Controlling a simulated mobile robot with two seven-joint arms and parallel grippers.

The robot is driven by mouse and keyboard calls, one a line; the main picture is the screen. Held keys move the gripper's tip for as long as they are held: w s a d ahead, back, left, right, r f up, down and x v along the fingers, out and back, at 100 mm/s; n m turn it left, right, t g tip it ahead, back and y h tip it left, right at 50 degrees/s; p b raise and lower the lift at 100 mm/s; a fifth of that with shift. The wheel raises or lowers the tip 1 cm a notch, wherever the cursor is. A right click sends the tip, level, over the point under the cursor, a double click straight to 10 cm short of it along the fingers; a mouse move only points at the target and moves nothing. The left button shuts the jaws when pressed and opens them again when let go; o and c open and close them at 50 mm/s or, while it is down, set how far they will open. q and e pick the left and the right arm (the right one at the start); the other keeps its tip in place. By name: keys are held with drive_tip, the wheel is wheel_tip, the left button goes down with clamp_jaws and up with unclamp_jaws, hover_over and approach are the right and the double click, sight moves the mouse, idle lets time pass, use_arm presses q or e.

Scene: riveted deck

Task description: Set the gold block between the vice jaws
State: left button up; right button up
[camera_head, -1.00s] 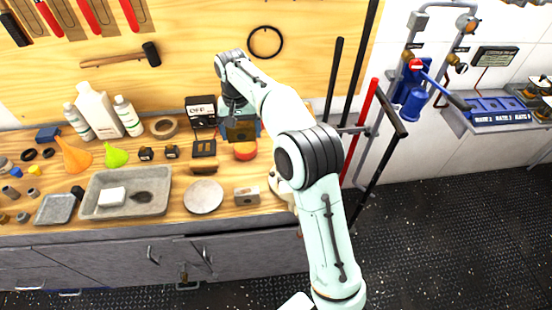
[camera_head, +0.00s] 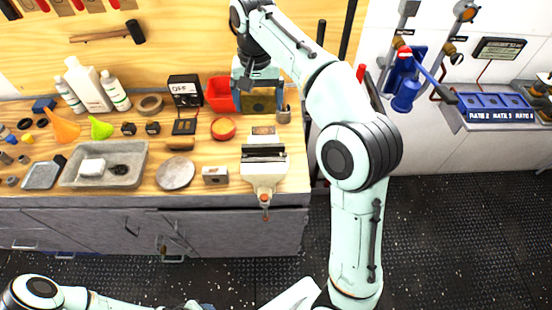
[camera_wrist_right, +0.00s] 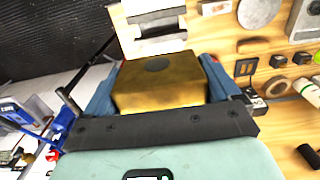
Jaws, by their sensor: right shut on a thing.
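The gold block (camera_wrist_right: 160,82) is held between the blue fingers of my right gripper (camera_wrist_right: 158,90). In the head view, the block (camera_head: 262,103) is at the back of the bench, with my right gripper (camera_head: 258,100) shut on it. The cream vice (camera_head: 264,178) stands at the bench's front right edge, its dark jaws (camera_head: 263,151) facing up and its handle hanging in front. The block is behind the vice and apart from it. The vice also shows beyond the block in the wrist view (camera_wrist_right: 155,45). My left arm only enters at the bottom left; its fingers are not visible.
A red bin (camera_head: 218,95) stands just left of the right gripper, and a small grey cup (camera_head: 283,115) to its right. A round red tin (camera_head: 223,128), a holed metal block (camera_head: 215,175) and a round plate (camera_head: 176,173) lie left of the vice.

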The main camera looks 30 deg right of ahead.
drive_tip(key=shift+s+r, duration=0.2)
drive_tip(key=shift+d+f, duration=0.1)
drive_tip(key=shift+f, duration=0.2)
wheel_tip(320, 180, down, 10)
drive_tip(key=b, duration=0.4)
hover_over(263, 152)
drive_tip(key=s, duration=0.2)
drive_tip(key=f, duration=0.4)
drive_tip(key=shift+w+a+f, duration=0.2)
drive_tip(key=shift+a+f, duration=0.15)
drive_tip(key=shift+a, duration=0.05)
use_arm(q)
drive_tip(key=s+f+b, duration=0.1)
drive_tip(key=s+f, duration=0.5)
drive_tip(key=shift+s+f+g, duration=0.15)
drive_tip(key=shift+f+g, duration=0.1)
drive_tip(key=shift+g, duration=0.15)
use_arm(e)
drive_tip(key=shift+f, duration=2.3)
use_arm(q)
drive_tip(key=shift+d, duration=0.1)
use_arm(e)
drive_tip(key=shift+f, duration=0.2)
drive_tip(key=o, duration=1.1)
use_arm(q)
drive_tip(key=shift+f, duration=0.1)
